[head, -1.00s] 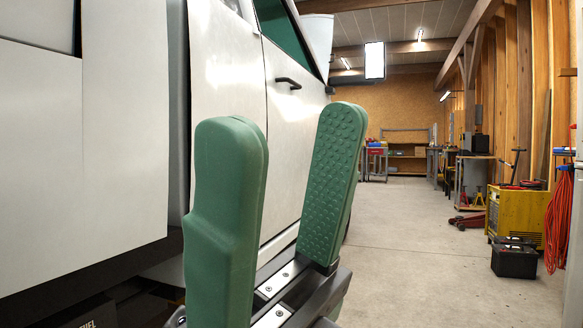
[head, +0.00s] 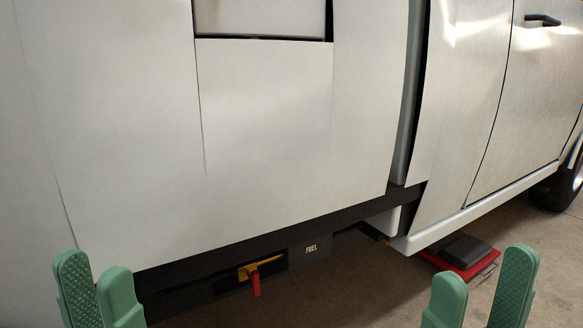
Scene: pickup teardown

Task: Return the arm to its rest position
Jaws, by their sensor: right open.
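My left gripper (head: 97,268) shows at the lower left as two green fingers. The ridged pad of its left finger is visible, so it is open, and nothing shows between the fingers. My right gripper (head: 482,270) is at the lower right, its two green fingers well apart and empty. The wrists and the rest of both arms are out of view.
The dark lower sill carries a box marked FUEL (head: 311,249) and a yellow valve with a red handle (head: 256,280). A red-and-black flat item (head: 465,254) lies on the floor beneath the pickup. A wheel (head: 557,192) stands at the right.

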